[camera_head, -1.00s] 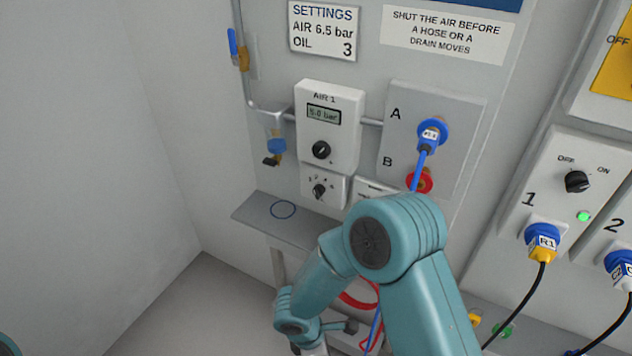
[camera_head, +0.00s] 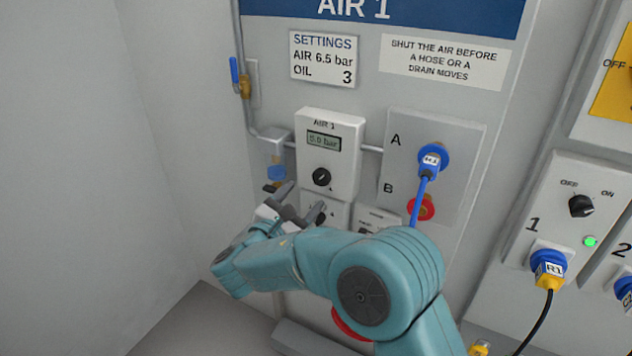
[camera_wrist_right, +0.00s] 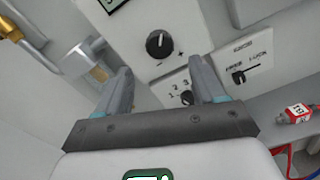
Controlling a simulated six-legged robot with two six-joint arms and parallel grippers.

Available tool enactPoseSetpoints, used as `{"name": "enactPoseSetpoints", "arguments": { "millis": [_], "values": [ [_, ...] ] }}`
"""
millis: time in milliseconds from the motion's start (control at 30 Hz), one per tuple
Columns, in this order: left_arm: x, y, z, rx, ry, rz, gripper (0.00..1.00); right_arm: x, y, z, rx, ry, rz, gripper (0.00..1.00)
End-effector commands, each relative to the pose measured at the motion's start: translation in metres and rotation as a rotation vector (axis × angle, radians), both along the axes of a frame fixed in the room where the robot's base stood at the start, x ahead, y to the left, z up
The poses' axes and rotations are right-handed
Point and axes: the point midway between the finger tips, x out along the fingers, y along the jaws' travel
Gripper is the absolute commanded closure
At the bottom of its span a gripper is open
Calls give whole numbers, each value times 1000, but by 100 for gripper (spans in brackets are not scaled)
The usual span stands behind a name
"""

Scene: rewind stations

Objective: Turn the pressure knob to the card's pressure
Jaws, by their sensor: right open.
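The settings card (camera_head: 322,60) reads AIR 6.5 bar and OIL 3. Below it, the white AIR 1 unit (camera_head: 343,150) has a display (camera_head: 324,141) that seems to read 5.0 bar. The black pressure knob (camera_head: 321,177) is on its lower front; it also shows in the right wrist view (camera_wrist_right: 159,45) between minus and plus marks. My right gripper (camera_head: 300,199) is open and empty, just below the pressure knob and apart from it. In the wrist view its fingers (camera_wrist_right: 161,72) point toward the panel, with the smaller oil knob (camera_wrist_right: 187,97) seen between them. My left gripper is out of view.
A blue-handled valve (camera_head: 234,72) is on the pipe at left. A blue plug with a hose (camera_head: 429,160) is in port A, and a red fitting (camera_head: 423,207) is at B. A warning sign (camera_head: 443,62) hangs above. The space left of the panel is clear.

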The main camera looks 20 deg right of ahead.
Motion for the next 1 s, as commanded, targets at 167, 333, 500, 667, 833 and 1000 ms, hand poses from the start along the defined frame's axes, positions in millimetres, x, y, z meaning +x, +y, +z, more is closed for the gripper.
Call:
{"name": "enactPoseSetpoints", "arguments": {
  "millis": [167,333,500,667,833,1000],
  "values": [
    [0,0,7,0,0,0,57,25,-31,1,2,0,-4,31],
    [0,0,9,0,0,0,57,40,-48,0,1,2,0,31],
    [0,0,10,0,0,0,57,46,-54,0,0,1,0,31],
    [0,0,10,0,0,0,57,46,-54,-1,1,2,1,31],
    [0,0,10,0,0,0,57,46,-54,-1,1,2,1,63],
    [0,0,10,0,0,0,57,46,-54,-1,1,1,1,87]
  ]
}}
